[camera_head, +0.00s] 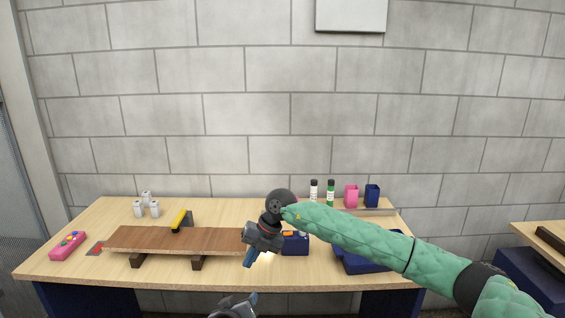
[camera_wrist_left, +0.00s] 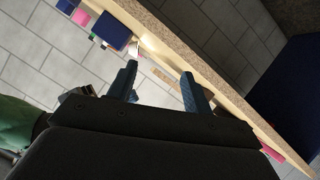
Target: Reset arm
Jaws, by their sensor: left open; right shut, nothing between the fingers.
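My right gripper (camera_head: 251,258) is at the end of the green-sleeved arm that comes in from the right. It is shut and empty, pointing down in front of the right end of a brown wooden board (camera_head: 170,239). The board lies on dark supports on the table (camera_head: 75,272). My left gripper (camera_head: 248,300) shows only in part at the bottom edge of the head view, below the table's front edge. In the left wrist view the left gripper (camera_wrist_left: 160,82) is open, its two dark blue fingers apart with nothing between them.
A pink controller (camera_head: 68,246) lies at the left, white cups (camera_head: 146,207) behind it. A yellow-handled tool (camera_head: 180,221) is by the board. A blue box (camera_head: 296,243) is partly hidden by my arm. Bottles (camera_head: 331,192) and a pink holder (camera_head: 351,195) stand at the back right.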

